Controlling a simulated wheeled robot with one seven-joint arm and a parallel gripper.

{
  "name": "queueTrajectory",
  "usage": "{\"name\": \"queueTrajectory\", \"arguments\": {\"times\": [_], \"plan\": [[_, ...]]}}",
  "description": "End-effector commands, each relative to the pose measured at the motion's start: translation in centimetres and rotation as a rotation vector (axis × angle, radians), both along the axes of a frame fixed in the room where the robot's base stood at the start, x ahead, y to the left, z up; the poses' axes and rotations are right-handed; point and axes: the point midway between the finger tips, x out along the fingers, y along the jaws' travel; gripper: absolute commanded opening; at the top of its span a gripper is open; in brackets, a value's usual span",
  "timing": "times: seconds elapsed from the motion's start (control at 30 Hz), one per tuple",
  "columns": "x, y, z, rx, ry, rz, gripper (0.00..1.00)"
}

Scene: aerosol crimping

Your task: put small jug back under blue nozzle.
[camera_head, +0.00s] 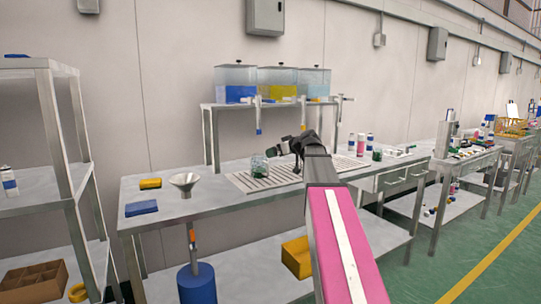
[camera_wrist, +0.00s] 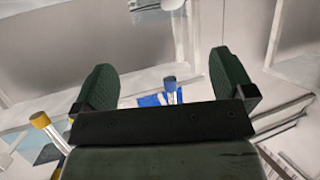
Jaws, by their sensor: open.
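The small jug (camera_head: 260,167) looks like a clear vessel with a dark greenish tint. It stands upright at the left part of the slatted drip tray (camera_head: 243,184). In the head view the blue nozzle (camera_head: 258,131) hangs above it from the blue tank's tap; exact alignment is hard to tell. My gripper (camera_head: 275,151) is just right of the jug, apart from or touching it, I cannot tell. In the wrist view its dark green fingers are wide apart with nothing held between them. The blue nozzle tip (camera_wrist: 169,82) shows beyond the fingers; the jug is not recognisable there.
Tanks of blue (camera_head: 236,84), yellow (camera_head: 277,82) and light blue (camera_head: 313,82) liquid stand on a raised shelf. A metal funnel (camera_head: 185,183), yellow block (camera_head: 150,184) and blue block (camera_head: 141,208) lie left. Several bottles stand right of the tray.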

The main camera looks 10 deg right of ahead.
Motion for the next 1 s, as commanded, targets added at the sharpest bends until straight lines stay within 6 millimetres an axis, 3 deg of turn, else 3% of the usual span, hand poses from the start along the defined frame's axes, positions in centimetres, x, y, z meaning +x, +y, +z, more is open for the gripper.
{"name": "queueTrajectory", "arguments": {"times": [0.23,1.0], "plan": [[-1.42,-1.0,0.66,0.0,0.001,0.001,1.0],[-1.44,-1.03,0.72,0.0,0.001,0.001,1.0]]}}
